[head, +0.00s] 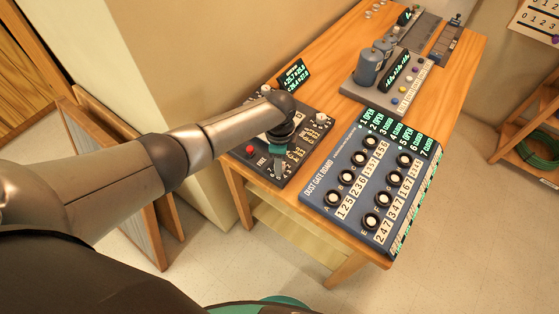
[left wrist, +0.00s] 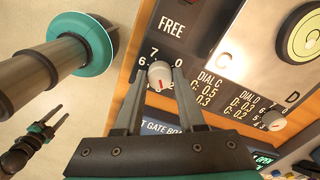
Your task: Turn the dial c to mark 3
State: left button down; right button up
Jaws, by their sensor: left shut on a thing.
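In the left wrist view, dial c (left wrist: 160,75) is a small pale round knob with a red pointer line, on a dark panel beside the printed words DIAL C. The red line points toward the bottom of the picture. My left gripper (left wrist: 157,72) is shut on the knob, one finger on each side. In the head view my left gripper (head: 279,160) covers the dial on the dark panel (head: 312,138). My right gripper (left wrist: 53,116) shows small and open, away from the panel.
A second knob (left wrist: 272,121) is beside the words DIAL D. In the head view a red button (head: 250,150) is left of my gripper. The dust gate board (head: 319,176) with several round knobs is close on the right. A box with grey cylinders (head: 369,68) stands behind.

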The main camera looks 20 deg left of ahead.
pick_arm(q)
jog(key=shift+m, duration=1.2)
jog(key=c, duration=0.5)
grip_release()
notch_tip(320, 180, up, 15)
jog(key=p, duration=0.2)
jog(key=shift+r, duration=0.15)
